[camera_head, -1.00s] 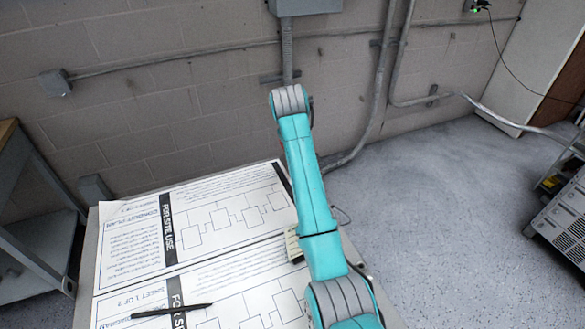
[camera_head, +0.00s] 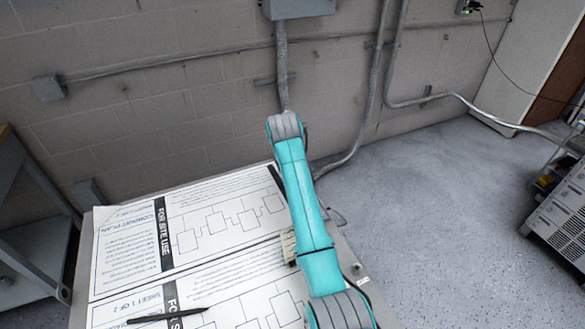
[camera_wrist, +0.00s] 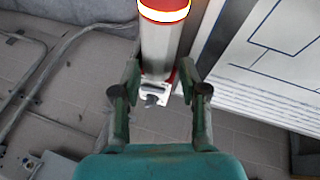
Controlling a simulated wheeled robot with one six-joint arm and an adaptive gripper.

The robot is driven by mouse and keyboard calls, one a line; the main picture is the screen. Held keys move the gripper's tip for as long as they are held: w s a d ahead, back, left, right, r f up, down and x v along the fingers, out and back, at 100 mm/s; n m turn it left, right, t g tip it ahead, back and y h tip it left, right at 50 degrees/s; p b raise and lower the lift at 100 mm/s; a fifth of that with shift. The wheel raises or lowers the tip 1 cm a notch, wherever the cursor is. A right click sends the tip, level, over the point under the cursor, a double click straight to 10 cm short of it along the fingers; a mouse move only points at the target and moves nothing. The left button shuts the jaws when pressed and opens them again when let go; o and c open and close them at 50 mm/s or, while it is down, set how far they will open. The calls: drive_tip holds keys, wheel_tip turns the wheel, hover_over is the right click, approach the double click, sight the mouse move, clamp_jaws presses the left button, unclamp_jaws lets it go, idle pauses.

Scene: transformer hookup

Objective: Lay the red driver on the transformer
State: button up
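My gripper (camera_wrist: 160,70) shows in the wrist view with its two fingers spread apart. A grey-white cylinder (camera_wrist: 160,45) with a red top and a pale glowing band stands between the fingertips. I cannot tell whether the fingers touch it. A white fitting (camera_wrist: 154,93) and a bit of red show at its lower end. In the head view my teal arm hides the gripper and this cylinder. I cannot make out a red driver or a transformer for sure in either view.
A table (camera_head: 82,262) carries printed diagram sheets (camera_head: 205,222) and a dark pen-like tool (camera_head: 168,314). A small beige block (camera_head: 288,247) sits beside my arm. A metal stand (camera_head: 35,250) is at the left, a grey vented unit (camera_head: 560,225) at the right. Floor between is clear.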

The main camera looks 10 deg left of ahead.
drive_tip(key=shift+r, duration=0.1)
drive_tip(key=v, duration=1.2)
